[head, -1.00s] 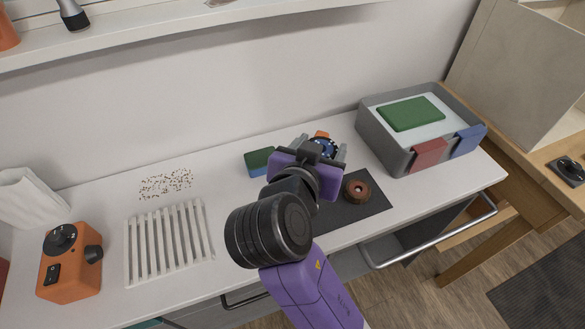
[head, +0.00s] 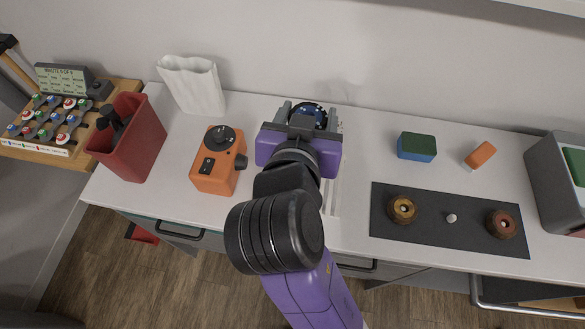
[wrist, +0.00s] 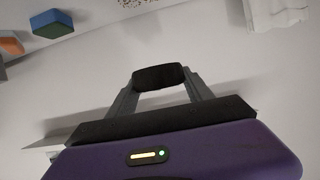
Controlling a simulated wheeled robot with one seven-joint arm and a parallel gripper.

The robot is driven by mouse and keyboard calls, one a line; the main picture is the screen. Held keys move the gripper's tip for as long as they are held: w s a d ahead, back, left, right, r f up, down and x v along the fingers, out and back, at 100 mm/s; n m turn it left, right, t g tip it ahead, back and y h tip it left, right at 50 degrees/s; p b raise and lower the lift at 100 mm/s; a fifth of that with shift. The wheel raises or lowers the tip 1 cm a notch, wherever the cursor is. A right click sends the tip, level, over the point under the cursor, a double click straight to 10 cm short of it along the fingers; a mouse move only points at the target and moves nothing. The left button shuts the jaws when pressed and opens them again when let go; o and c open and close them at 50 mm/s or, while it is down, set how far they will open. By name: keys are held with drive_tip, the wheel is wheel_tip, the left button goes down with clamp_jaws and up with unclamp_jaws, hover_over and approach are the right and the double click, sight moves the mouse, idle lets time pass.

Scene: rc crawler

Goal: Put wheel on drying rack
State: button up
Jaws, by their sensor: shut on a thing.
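My gripper (head: 304,118) is shut on a dark wheel (head: 308,112) with blue on its hub, held up above the counter. In the wrist view the wheel (wrist: 158,77) shows as a black tread between the two grey fingers. The white slatted drying rack (head: 332,195) lies on the counter below and behind my gripper. Only a strip of it shows to the right of my wrist; my arm hides the rest. Two more wheels, one with a gold hub (head: 402,209) and one reddish brown (head: 502,224), lie on the dark mat (head: 450,240).
An orange device (head: 215,175), a red bin (head: 135,145) and a white bag (head: 195,88) stand left. A green and blue sponge (head: 416,147), an orange block (head: 481,155) and a grey tub (head: 550,185) are right. Counter between rack and mat is narrow but clear.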

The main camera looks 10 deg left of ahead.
wheel_tip(320, 180, down, 20)
drive_tip(key=shift+a+r+p, duration=0.1)
drive_tip(key=shift+a+p, duration=0.05)
drive_tip(key=shift+p, duration=0.2)
idle(0.3)
drive_tip(key=shift+f, duration=0.2)
drive_tip(key=o, duration=1.3)
drive_tip(key=shift+o, duration=0.2)
drive_tip(key=shift+r, duration=0.1)
drive_tip(key=shift+r, duration=0.2)
drive_tip(key=b+v, duration=0.2)
drive_tip(key=v, duration=1)
drive_tip(key=shift+f, duration=0.15)
